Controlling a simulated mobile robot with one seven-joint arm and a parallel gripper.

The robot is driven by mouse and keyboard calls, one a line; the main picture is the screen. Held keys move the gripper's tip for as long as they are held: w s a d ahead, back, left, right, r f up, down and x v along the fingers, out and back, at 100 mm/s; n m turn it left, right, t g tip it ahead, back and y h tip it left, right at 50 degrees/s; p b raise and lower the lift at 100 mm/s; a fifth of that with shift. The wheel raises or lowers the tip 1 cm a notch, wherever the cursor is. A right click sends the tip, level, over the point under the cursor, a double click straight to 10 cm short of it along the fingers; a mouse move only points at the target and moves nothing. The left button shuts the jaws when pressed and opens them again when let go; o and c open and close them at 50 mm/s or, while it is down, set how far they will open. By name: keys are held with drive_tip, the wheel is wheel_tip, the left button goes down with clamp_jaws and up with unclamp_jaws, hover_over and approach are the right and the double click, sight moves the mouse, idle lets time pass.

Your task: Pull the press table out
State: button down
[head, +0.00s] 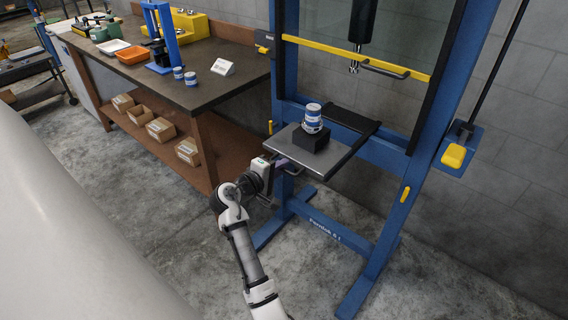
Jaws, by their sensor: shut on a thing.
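The press table (338,156) is a grey plate with a dark front edge, standing out of the blue press frame (388,185) toward me. A black block (311,139) sits on it, with a blue-and-white cylindrical part (312,117) upright on top. My gripper (277,162) is at the plate's front left edge and shut on the press table there. The fingertips are small and partly hidden at the edge.
A yellow crossbar (330,55) and a dark press ram (362,25) are above the table. A yellow pedal-like pad (453,156) is at the right. A workbench (205,92) with an orange tray (132,54) and several parts stands at left. The concrete floor in front is clear.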

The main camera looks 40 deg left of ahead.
drive_tip(key=shift+s, duration=0.15)
drive_tip(key=c, duration=1.6)
unclamp_jaws()
drive_tip(key=b+v, duration=0.3)
drive_tip(key=v, duration=1)
drive_tip(key=shift+s, duration=0.4)
drive_tip(key=shift+r, duration=0.1)
